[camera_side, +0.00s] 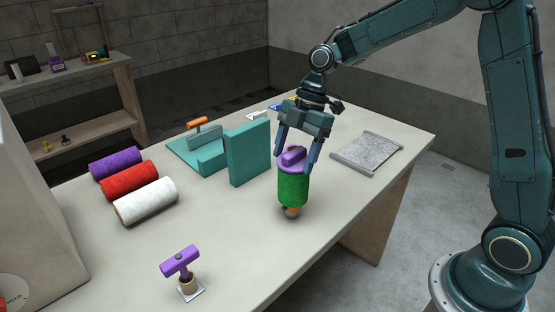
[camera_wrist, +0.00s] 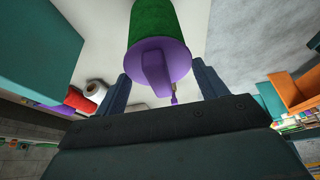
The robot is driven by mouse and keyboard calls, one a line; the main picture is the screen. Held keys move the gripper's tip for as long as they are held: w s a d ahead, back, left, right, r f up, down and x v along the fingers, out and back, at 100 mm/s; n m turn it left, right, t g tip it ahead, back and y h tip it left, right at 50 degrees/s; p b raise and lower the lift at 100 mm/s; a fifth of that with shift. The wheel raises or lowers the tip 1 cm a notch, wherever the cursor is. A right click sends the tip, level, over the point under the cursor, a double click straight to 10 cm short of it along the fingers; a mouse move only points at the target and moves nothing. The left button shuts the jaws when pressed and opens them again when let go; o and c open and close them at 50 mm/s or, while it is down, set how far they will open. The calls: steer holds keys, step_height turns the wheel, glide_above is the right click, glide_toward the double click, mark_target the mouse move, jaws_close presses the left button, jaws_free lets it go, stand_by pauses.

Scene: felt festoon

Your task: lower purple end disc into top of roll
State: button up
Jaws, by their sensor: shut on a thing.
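The purple end disc (camera_side: 291,166), with a raised purple bar handle, is at the top of the upright green roll (camera_side: 292,190). In the wrist view the purple disc (camera_wrist: 162,64) covers the end of the green roll (camera_wrist: 154,18). My gripper (camera_side: 293,163) is shut on the purple end disc, with a finger on either side of it. The disc's rim looks level with the roll's top; I cannot tell how deep it sits inside. A grey and orange piece (camera_side: 291,212) shows under the roll.
A teal upright block (camera_side: 249,153) stands just left of the roll. Purple (camera_side: 117,163), red (camera_side: 129,180) and white (camera_side: 146,201) rolls lie at the left. A purple T-handled tool (camera_side: 180,261) stands at the front. A grey felt sheet (camera_side: 366,152) lies at the right.

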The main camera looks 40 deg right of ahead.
steer(key=o, duration=1.1)
steer(key=shift+c, duration=0.2)
steer(key=v, duration=1.3)
steer(key=shift+d+r, duration=0.2)
steer(key=shift+r, duration=0.05)
steer(key=shift+a+r, duration=0.1)
steer(key=s+a+r+m+t, duration=0.2)
steer(key=s+a+r+m, duration=0.15)
steer(key=s+m, duration=0.2)
steer(key=s+d+f+m+t+h, duration=0.1)
steer(key=s+f+m+h, duration=0.1)
steer(key=s+m, duration=0.4)
steer(key=s+d+f+m+t+h, duration=0.2)
steer(key=s+f+m, duration=0.2)
steer(key=s, duration=0.8)
steer(key=shift+s+d+m+t, duration=0.2)
steer(key=shift+s+m+t, duration=0.15)
steer(key=shift+m, duration=0.9)
